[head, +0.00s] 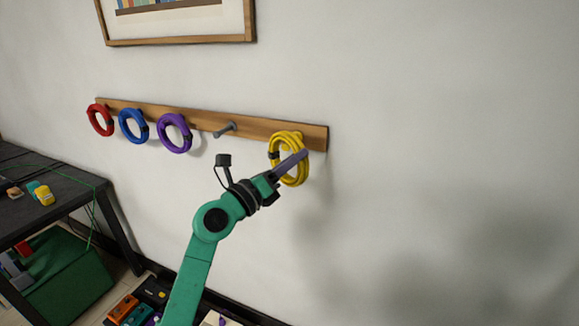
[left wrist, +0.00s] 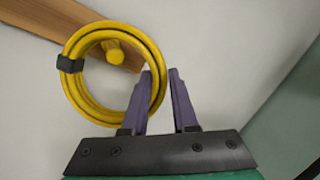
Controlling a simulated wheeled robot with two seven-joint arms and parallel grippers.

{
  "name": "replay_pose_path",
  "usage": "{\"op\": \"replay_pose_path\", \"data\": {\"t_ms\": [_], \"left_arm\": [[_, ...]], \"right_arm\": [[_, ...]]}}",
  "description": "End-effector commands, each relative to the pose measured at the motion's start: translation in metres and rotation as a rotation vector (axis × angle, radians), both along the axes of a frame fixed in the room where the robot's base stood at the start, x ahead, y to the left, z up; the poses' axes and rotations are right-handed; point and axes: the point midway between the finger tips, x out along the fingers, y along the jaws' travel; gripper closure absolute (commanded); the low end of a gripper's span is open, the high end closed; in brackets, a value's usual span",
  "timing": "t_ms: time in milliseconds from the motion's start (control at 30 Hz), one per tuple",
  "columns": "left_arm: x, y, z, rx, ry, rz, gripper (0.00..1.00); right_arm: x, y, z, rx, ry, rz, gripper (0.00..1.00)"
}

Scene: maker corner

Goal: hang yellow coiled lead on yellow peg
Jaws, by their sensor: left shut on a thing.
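The yellow coiled lead (head: 285,136) is at the right end of the wooden peg board, held up against it. My left gripper (head: 303,156) is shut on the right side of the coil. In the left wrist view the coil (left wrist: 155,55) passes between my two purple fingers (left wrist: 160,80), with a black tie on its left side. The yellow peg (left wrist: 114,52) shows through the coil's opening, near its upper middle. I cannot tell whether the peg's tip has passed through the coil. In the head view the coil hides this peg. My right gripper is not in view.
The wooden board (head: 261,130) also carries a red coil (head: 91,120), a blue coil (head: 124,128) and a purple coil (head: 162,135). A bare grey peg (head: 225,130) lies between purple and yellow. A dark table (head: 70,205) stands at left. The wall right of the board is clear.

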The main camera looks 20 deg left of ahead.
Motion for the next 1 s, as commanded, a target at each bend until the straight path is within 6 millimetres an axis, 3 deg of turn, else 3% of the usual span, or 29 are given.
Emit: {"op": "replay_pose_path", "data": {"t_ms": [533, 1000], "left_arm": [[0.038, -0.003, -0.007, 0.001, -0.001, -0.001, 1.0], [0.042, -0.003, -0.01, 0.001, -0.001, -0.001, 1.0]], "right_arm": [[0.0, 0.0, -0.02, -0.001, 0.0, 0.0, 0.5], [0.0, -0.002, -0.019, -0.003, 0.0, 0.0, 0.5]]}}
